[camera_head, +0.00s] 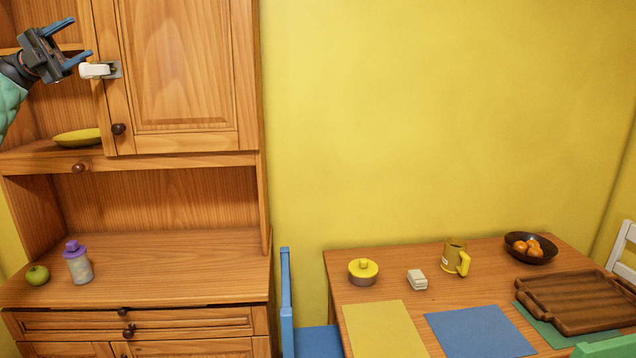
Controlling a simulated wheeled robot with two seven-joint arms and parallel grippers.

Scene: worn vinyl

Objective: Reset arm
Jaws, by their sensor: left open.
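My left gripper (82,38) is at the upper left, in front of the open part of the wooden cabinet. Its two blue fingers are spread apart and point to the right, with nothing between them. A small white block on a grey plate (95,71) sits at the left edge of the upper cabinet door (185,70), just below the lower finger. I cannot tell whether that finger touches it. The green sleeve of my left arm comes in from the left edge. My right gripper is not in view.
A yellow dish (78,138) lies on the cabinet shelf. A green apple (37,275) and a purple-lidded jar (78,264) stand on the counter. At the right, a table (400,282) holds a yellow mug (453,257), dark fruit bowl (520,255) and wooden tray (580,300). A blue chair (287,305) stands between.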

